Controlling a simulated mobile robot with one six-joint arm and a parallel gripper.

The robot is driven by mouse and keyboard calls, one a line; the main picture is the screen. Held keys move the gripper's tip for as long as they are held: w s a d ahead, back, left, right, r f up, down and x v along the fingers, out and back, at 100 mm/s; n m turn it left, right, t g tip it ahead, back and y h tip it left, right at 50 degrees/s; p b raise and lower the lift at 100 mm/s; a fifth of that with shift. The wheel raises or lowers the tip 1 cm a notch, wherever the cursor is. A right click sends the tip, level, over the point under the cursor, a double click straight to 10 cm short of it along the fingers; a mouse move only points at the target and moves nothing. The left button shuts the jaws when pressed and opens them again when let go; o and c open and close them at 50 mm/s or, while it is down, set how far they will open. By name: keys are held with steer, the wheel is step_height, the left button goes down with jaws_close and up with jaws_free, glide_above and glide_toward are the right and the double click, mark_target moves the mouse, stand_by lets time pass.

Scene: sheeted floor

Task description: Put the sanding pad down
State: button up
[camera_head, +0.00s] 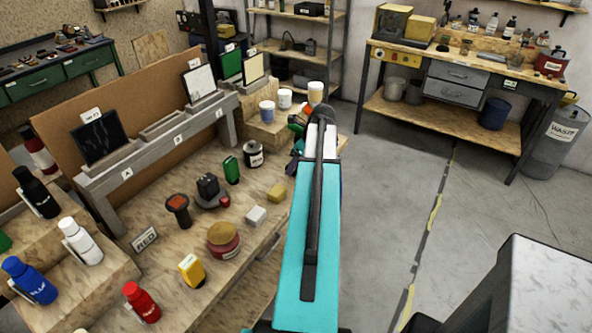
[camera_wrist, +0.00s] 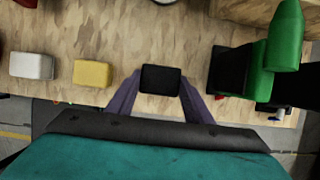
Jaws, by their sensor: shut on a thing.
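The sanding pad, a small black block (camera_wrist: 160,79), is between the two purple fingers of my gripper (camera_wrist: 160,88) in the wrist view. My gripper is shut on it. Bare wooden bench top (camera_wrist: 140,30) shows just beyond the pad; I cannot tell whether the pad touches it. A yellow block (camera_wrist: 92,73) and a white block (camera_wrist: 32,66) lie to its left. In the head view my arm covers the pad, and only a bit of a purple finger shows beside it, at the bench's right edge.
A green and black object (camera_wrist: 262,60) stands close on the right in the wrist view. Open floor lies right of the bench.

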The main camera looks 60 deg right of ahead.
steer(key=shift+s+f+p, duration=0.15)
steer(key=shift+f+p, duration=0.75)
steer(key=shift+f, duration=0.5)
steer(key=o, duration=0.9)
steer(key=shift+o, duration=0.2)
steer(key=shift+f+b, duration=0.3)
steer(key=shift+b, duration=0.2)
steer(key=shift+b+v, duration=1.15)
steer(key=shift+v, duration=1.55)
steer(key=b+v, duration=0.1)
steer(key=v, duration=0.7)
steer(key=shift+r, duration=0.3)
steer(key=shift+s, duration=0.1)
